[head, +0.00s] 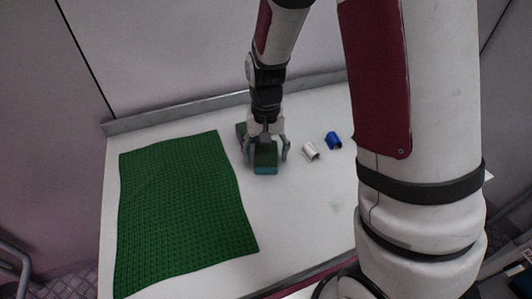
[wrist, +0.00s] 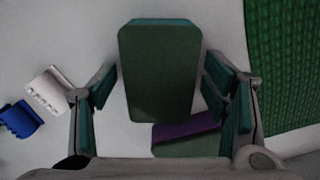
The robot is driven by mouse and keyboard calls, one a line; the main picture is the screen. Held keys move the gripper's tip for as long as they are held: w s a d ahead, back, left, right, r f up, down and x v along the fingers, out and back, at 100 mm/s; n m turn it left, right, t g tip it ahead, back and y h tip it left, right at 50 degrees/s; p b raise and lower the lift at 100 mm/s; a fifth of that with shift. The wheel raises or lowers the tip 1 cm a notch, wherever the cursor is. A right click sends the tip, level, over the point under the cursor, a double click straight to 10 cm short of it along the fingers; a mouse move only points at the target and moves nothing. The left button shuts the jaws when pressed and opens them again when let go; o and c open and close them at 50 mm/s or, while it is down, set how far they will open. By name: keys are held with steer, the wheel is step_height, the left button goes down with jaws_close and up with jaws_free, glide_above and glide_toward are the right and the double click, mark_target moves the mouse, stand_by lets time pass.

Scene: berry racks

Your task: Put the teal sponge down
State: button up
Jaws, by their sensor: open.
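The teal sponge (head: 265,160) lies on the white table just right of the green mat, directly under my gripper (head: 266,148). In the wrist view the teal sponge (wrist: 158,75) shows a dark green top and sits between the fingers of my gripper (wrist: 160,90). The fingers are open, with a gap on each side of the sponge. Its underside is hidden.
A purple and green block (wrist: 185,138) lies close behind the sponge, partly hidden. A white piece (head: 310,151) and a blue piece (head: 333,140) lie to the right. The green mat (head: 180,210) covers the table's left. The front middle of the white table (head: 300,215) is clear.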

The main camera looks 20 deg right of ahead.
mark_target(266, 152)
step_height(266, 152, up, 11)
steer(key=p, duration=0.1)
steer(key=s+r+n+t, duration=0.1)
steer(key=s+r+n, duration=0.1)
steer(key=s+r, duration=0.9)
steer(key=s+n+t, duration=0.1)
steer(key=s+n, duration=0.1)
steer(key=s, duration=1.2)
steer(key=shift+s+r+n+t, duration=0.15)
steer(key=shift+n+t, duration=0.15)
steer(key=shift+t, duration=0.1)
steer(key=shift+d+r, duration=0.1)
step_height(266, 152, up, 7)
steer(key=t+p, duration=0.1)
steer(key=p, duration=0.4)
steer(key=shift+p, duration=0.4)
steer(key=shift+o, duration=0.2)
